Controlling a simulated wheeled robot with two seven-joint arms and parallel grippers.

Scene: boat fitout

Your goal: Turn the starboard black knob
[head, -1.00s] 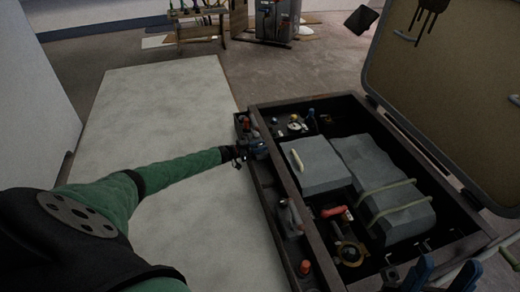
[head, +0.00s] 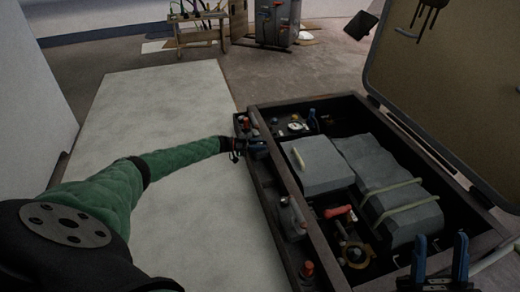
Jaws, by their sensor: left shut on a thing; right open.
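My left gripper (head: 257,147) is at the narrow left ledge of the open dark box (head: 318,235), near its far end. Its blue fingers are shut on a small dark thing there, which looks like the black knob; the fingers hide nearly all of it, so its angle cannot be told. My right gripper (head: 440,242) is at the bottom right, over the box's near edge. Its two blue fingers point up, apart, with nothing between them.
Grey blocks (head: 390,180) fill much of the box. A red-handled part (head: 336,211) and a brass fitting (head: 355,255) lie beside them. A red-topped fitting (head: 307,269) is on the near ledge. The raised lid (head: 440,95) stands at right. The pale panel (head: 185,225) is clear.

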